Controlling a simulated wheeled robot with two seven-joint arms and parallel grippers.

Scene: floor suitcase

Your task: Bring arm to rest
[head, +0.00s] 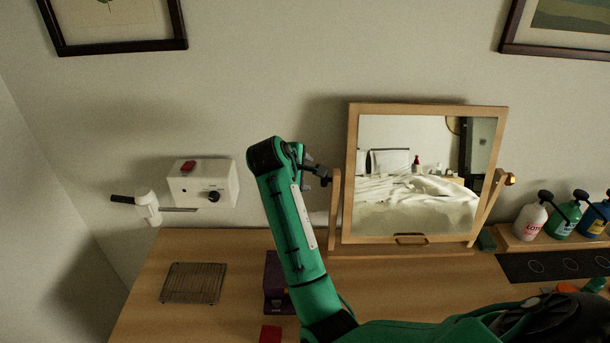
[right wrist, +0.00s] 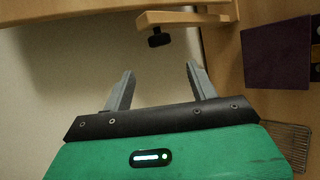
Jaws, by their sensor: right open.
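My right arm (head: 290,225) is green and reaches up from the bottom of the head view, bending at its top. My right gripper (head: 320,175) is beside the left post of the mirror stand (head: 335,205), partly hidden by the arm. In the right wrist view, the right gripper (right wrist: 160,75) is open, with its two grey fingers apart and nothing between them. A dark knob (right wrist: 158,39) on a wooden part of the stand shows beyond the fingers; I cannot tell the exact gap. My left gripper is in neither view.
The tilting mirror (head: 420,175) stands on the wooden table. A purple box (head: 273,280) is beside my arm, with a wire rack (head: 193,283) to its left. A white wall box (head: 205,183) hangs behind. Pump bottles (head: 531,221) stand at the right.

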